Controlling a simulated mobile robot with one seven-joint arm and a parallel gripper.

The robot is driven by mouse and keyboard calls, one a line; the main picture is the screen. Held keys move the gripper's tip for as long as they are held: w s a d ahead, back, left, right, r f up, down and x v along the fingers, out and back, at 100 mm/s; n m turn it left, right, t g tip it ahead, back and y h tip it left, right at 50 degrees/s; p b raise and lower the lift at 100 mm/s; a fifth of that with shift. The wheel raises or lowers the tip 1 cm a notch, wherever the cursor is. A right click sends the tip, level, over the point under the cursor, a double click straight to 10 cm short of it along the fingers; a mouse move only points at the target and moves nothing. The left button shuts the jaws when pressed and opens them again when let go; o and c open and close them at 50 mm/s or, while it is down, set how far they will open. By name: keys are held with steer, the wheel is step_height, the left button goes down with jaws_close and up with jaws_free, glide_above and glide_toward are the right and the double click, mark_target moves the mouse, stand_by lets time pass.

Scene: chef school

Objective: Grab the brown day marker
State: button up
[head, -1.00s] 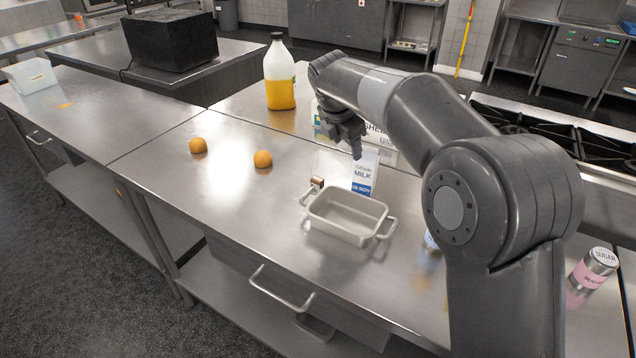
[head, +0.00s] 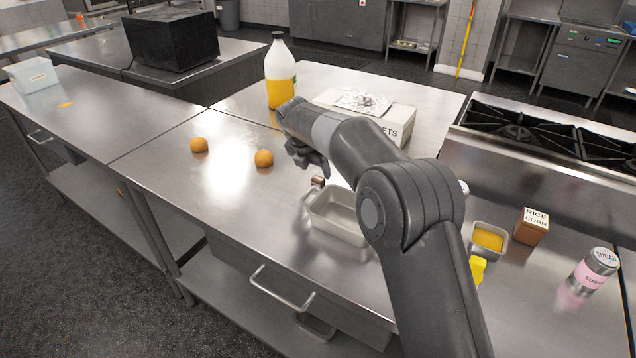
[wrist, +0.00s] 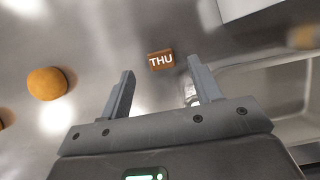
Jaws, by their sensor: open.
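The brown day marker (wrist: 161,60) is a small block with white "THU" lettering. In the wrist view it lies on the steel counter just beyond my fingertips, roughly centred between them. In the head view the marker (head: 317,181) sits at the far left corner of the beige rectangular pan. My gripper (wrist: 160,78) is open and empty, one finger on each side of the marker's line. In the head view my gripper (head: 318,167) hangs above and close to the marker; the exact height is hard to tell.
The beige pan (head: 325,227) is right beside the marker, partly hidden by my arm. Two orange round items (head: 264,158) lie to the left. A juice jug (head: 281,75) and a white box (head: 399,124) stand behind.

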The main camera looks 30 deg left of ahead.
mark_target(318, 179)
steer(key=x, duration=0.4)
steer(key=shift+s+f, duration=0.25)
steer(key=shift+f, duration=0.1)
steer(key=shift+c, duration=0.6)
steer(key=c, duration=0.9)
